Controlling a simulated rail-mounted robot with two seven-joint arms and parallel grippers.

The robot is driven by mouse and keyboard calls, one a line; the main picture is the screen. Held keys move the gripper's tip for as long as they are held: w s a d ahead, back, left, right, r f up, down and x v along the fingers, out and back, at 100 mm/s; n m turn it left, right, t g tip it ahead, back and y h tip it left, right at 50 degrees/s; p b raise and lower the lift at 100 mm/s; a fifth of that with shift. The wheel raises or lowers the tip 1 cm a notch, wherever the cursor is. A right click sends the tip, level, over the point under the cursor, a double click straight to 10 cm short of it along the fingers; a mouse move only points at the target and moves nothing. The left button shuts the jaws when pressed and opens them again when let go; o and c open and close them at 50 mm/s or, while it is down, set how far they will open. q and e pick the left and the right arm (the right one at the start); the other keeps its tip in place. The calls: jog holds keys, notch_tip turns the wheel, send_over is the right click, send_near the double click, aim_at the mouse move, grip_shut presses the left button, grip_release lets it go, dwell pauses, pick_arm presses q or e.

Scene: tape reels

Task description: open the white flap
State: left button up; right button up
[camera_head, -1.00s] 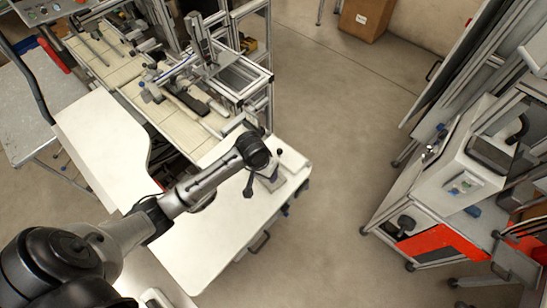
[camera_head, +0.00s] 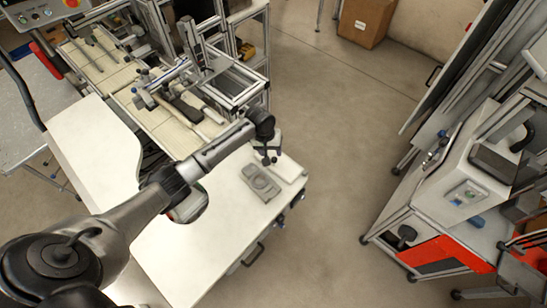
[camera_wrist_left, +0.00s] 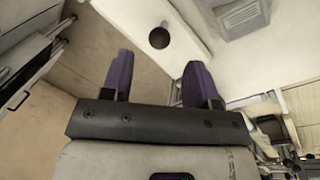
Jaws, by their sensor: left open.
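In the left wrist view a white panel (camera_wrist_left: 185,14), which looks like the white flap, carries a round black knob (camera_wrist_left: 159,38). In the head view a pale flat piece (camera_head: 289,167) at the back right of the white table (camera_head: 222,235) looks like the same panel; its knob is hidden there by my gripper. My left gripper (camera_head: 269,159) hangs over that corner, fingers down. The wrist view shows its two purple-dark fingers (camera_wrist_left: 158,68) apart and empty, with the knob showing beyond and between the tips. I cannot tell how far away it is. My right gripper is not in view.
A grey device (camera_head: 260,182) lies on the table beside my gripper. A metal-framed workstation (camera_head: 195,85) stands behind to the left. A white and red machine (camera_head: 440,225) stands at the right. The floor (camera_head: 335,130) between is clear. A cardboard box (camera_head: 366,20) stands far back.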

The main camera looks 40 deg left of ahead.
aim_at(273, 158)
pick_arm(q)
jog(key=shift+w+d+f, duration=0.1)
jog(key=shift+d+f, duration=0.05)
jog(key=shift+f, duration=0.75)
jog(key=shift+w+d+f, duration=0.1)
jog(key=shift+d+f, duration=0.1)
jog(key=shift+f, duration=0.7)
jog(key=shift+w+d+f, duration=0.1)
jog(key=shift+d+f, duration=0.05)
jog(key=shift+f, duration=0.75)
grip_shut()
